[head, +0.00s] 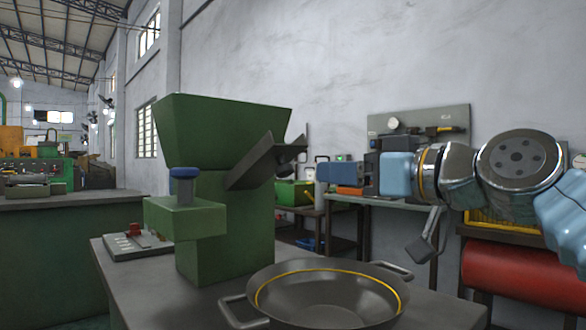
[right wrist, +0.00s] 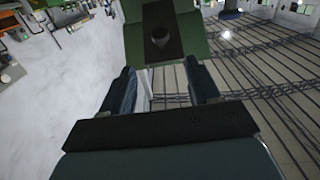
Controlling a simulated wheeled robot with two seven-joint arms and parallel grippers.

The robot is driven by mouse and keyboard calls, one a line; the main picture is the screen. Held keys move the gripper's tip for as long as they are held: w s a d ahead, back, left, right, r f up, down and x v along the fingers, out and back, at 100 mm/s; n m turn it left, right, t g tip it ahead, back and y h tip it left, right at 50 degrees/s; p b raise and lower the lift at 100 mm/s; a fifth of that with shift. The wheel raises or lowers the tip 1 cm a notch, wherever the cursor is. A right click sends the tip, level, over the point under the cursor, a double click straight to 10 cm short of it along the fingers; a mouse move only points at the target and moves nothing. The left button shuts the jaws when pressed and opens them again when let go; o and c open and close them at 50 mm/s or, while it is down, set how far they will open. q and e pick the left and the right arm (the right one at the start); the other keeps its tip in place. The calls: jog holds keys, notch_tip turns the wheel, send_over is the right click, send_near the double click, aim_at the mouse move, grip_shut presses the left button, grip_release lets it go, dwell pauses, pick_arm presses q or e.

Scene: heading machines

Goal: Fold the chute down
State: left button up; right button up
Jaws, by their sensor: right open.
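The green machine (head: 222,225) stands on a grey table with a wide green hopper (head: 222,130) on top. The chute (head: 262,163), a dark grey channel, juts from its right side, its outer end tilted up, with a small dark knob (head: 299,141) there. My right gripper (head: 321,172) points left, just right of and slightly below the chute's raised end, apart from it. In the right wrist view, its two fingers (right wrist: 159,72) are spread and empty, with the dark chute plate (right wrist: 161,20) and its knob (right wrist: 158,42) beyond them. My left gripper is not in view.
A dark two-handled pan (head: 330,292) with a yellow ring sits on the table (head: 112,262) below the chute. A blue-capped post (head: 184,186) stands on the machine's left arm. A back bench (head: 345,198) carries equipment; a red roll (head: 520,277) lies at right.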

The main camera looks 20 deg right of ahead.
aim_at(291, 169)
jog(key=p+x, duration=0.2)
jog(key=x, duration=0.8)
jog(key=shift+w+a+r+p, duration=0.1)
jog(key=shift+w+p, duration=0.25)
jog(key=shift+p, duration=0.05)
jog(key=shift+w+a, duration=0.25)
jog(key=shift+w, duration=0.35)
grip_shut()
